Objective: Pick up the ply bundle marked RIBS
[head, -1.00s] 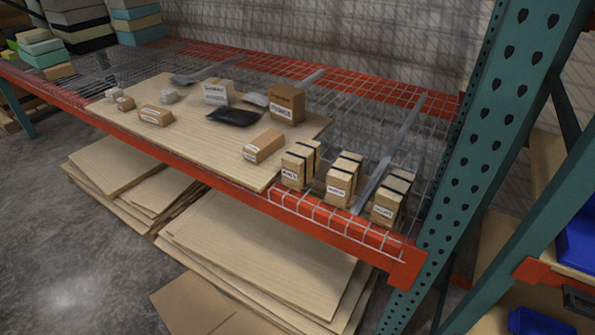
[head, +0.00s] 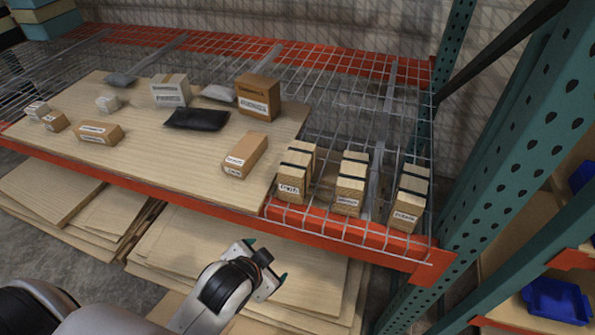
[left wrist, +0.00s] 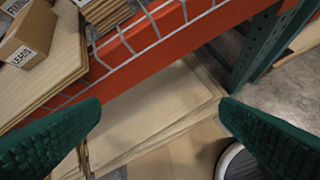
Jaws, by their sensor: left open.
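Three strapped plywood bundles stand in a row on the wire shelf in the head view: a left one (head: 294,172), a middle one (head: 350,183) and a right one (head: 409,199). Each has a dark strap and a white label; the print is too small to tell surely which reads RIBS. My left gripper (head: 268,262) is open and empty, in front of and below the shelf's front beam, apart from the bundles. In the left wrist view its green fingers (left wrist: 160,108) are spread wide, and part of a bundle (left wrist: 104,10) shows at the top edge. My right gripper is not in view.
The orange front beam (head: 350,236) and wire lip lie between my left gripper and the bundles. A plywood board (head: 130,158) left of them carries several boxes and a black pouch (head: 197,119). A green upright (head: 500,150) stands on the right. Plywood sheets (head: 290,262) lie below.

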